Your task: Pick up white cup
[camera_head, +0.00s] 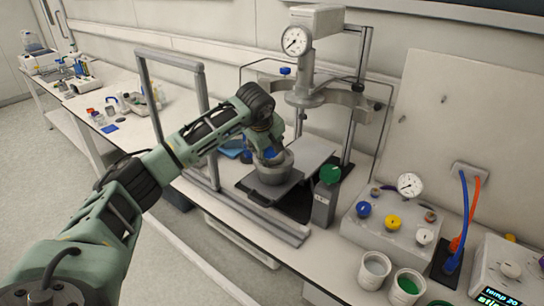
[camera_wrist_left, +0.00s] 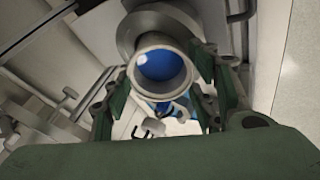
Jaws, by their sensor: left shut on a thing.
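My left gripper (camera_head: 266,148) is low over the grey metal vessel (camera_head: 273,173) on the reactor stand. In the left wrist view the fingers (camera_wrist_left: 165,88) are shut on the sides of a pale cup (camera_wrist_left: 160,42) with blue contents, seen from its open top. In the head view the gripper hides most of this cup, and only some blue shows. A grey round body, apparently the vessel, shows behind the cup. I cannot tell whether cup and vessel touch. Two other white cups stand at the front right, one with pale contents (camera_head: 374,268) and one with green (camera_head: 407,286). My right gripper is not seen.
The reactor stand has a pressure gauge (camera_head: 295,40) and a metal clamp ring (camera_head: 325,97) above the vessel. A grey frame (camera_head: 141,92) stands left of it. A control box (camera_head: 393,222) with coloured knobs and blue and orange cables (camera_head: 463,220) are at the right.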

